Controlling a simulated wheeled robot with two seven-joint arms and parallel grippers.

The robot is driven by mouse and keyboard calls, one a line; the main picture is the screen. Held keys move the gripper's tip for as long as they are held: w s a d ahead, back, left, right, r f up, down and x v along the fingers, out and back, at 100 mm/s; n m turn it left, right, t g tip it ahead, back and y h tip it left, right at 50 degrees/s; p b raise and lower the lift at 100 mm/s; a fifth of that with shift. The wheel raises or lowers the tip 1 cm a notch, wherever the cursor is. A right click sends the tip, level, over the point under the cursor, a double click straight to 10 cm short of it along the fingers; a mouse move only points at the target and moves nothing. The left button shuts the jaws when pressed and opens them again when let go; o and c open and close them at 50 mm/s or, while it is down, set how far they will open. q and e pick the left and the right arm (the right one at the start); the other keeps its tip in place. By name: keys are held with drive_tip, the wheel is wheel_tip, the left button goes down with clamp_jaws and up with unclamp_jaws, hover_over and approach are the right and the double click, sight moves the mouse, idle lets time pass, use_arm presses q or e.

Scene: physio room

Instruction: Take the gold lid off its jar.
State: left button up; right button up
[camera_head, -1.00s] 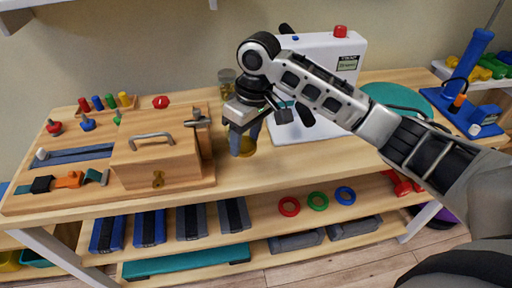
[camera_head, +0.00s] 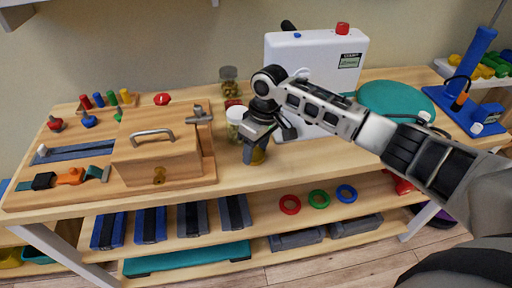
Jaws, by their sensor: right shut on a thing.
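My right gripper (camera_head: 257,152) points down over the front middle of the wooden table. It is shut on the gold lid (camera_head: 258,157), which shows as a small gold patch between and below the fingers; the fingers hide much of it. Just left of the gripper stands a clear jar (camera_head: 236,119) with a pale top and yellowish-green contents. Whether this is the gold lid's own jar I cannot tell. Behind it are a red-topped jar (camera_head: 233,103), mostly hidden, and a grey-topped jar (camera_head: 229,80). My left gripper is not in view.
A wooden box (camera_head: 158,150) with a handle stands close on the left. A white machine (camera_head: 312,60) stands behind my right arm, and a teal disc (camera_head: 396,100) lies to the right. The table's front edge is near the gripper. A lower shelf holds weights and coloured rings.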

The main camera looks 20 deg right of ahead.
drive_tip(key=o, duration=0.8)
